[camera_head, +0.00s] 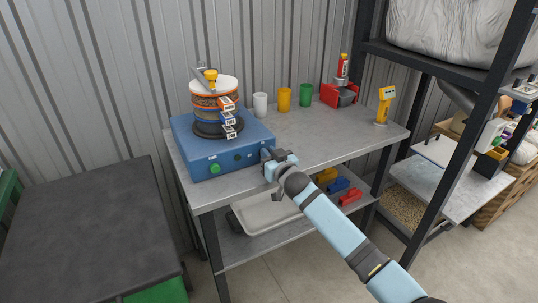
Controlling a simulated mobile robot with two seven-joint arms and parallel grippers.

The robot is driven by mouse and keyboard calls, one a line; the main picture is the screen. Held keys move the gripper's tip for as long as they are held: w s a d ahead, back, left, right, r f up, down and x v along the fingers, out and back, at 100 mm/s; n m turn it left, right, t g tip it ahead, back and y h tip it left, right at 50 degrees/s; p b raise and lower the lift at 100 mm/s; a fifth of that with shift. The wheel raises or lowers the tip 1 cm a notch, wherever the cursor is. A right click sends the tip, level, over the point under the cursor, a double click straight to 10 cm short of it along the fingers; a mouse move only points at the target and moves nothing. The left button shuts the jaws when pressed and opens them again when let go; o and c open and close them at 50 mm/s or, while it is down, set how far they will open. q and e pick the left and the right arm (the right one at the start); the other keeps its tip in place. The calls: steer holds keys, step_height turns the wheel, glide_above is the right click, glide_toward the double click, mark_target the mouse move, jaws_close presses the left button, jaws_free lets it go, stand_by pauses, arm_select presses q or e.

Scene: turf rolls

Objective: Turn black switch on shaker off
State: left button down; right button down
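The shaker (200,165) is a blue box on the left part of the grey table, with a stack of sieves (213,97) clamped on top. Its front face has a bright green knob (215,168) at the left and a small dark round control (237,157) near the middle. I cannot tell whether this is the black switch or what position it is in. My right gripper (266,155) is at the right end of the front face, close to it. Its fingers are too small to tell open from shut, and it hides part of that corner. My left gripper is not in view.
White, orange and green cups (285,99) stand behind on the table (330,135), with a red bin (338,95) and a yellow device (384,104) to the right. A light tray (262,213) is on the lower shelf. A dark-topped bench (85,235) stands left; a black rack stands right.

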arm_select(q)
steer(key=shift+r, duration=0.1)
arm_select(e)
steer(key=shift+n, duration=0.3)
steer(key=shift+s+a+n+p, duration=0.1)
steer(key=shift+a+n+p, duration=0.05)
steer(key=shift+n+p, duration=0.4)
steer(key=n, duration=0.3)
steer(key=shift+s+a+f, duration=0.1)
steer(key=shift+a, duration=0.1)
arm_select(q)
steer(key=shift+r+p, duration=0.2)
steer(key=shift+p, duration=0.1)
arm_select(e)
steer(key=shift+a+f+n, duration=0.1)
steer(key=shift+a+n, duration=0.05)
steer(key=shift+n, duration=0.9)
steer(key=c, duration=1.1)
jaws_free()
steer(key=shift+s, duration=0.1)
